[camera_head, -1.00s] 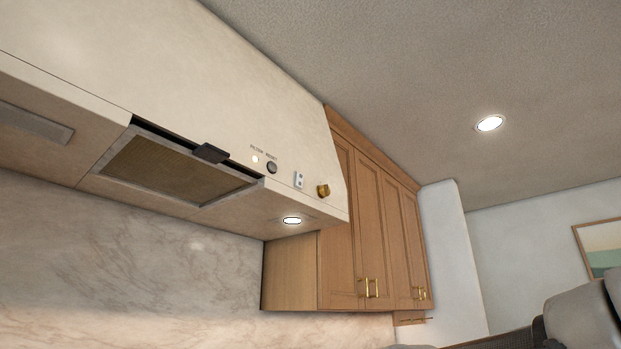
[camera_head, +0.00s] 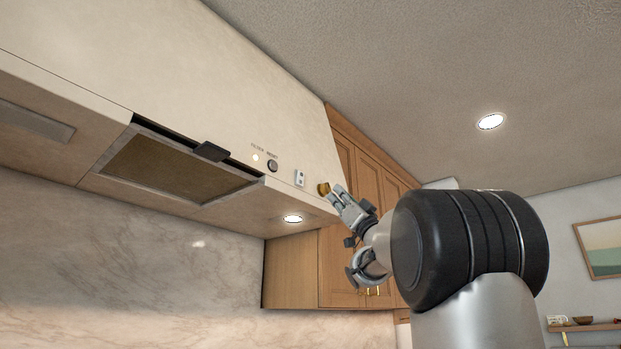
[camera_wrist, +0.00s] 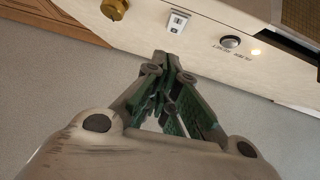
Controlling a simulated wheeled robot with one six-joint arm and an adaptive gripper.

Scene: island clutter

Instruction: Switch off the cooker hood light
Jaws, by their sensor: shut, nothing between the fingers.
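The cream cooker hood (camera_head: 220,80) fills the upper left of the head view. Its light (camera_head: 292,219) glows on the underside near the right end. On the front edge are a small white rocker switch (camera_head: 299,178) and a brass knob (camera_head: 323,188). In the wrist view, the switch (camera_wrist: 178,20) is just beyond my fingertips and the knob (camera_wrist: 114,8) is to its left. My gripper (camera_head: 336,192) is shut and empty, its tips close to the knob in the head view. The wrist view shows the closed fingers (camera_wrist: 166,62) pointing toward the switch; I cannot tell whether they touch anything.
A dark round reset button (camera_head: 272,166) and a small lit filter lamp (camera_head: 255,157) sit left of the switch. A filter panel (camera_head: 175,168) hangs slightly open with a dark handle (camera_head: 210,151). Wooden cabinets (camera_head: 340,260) adjoin the hood's right end.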

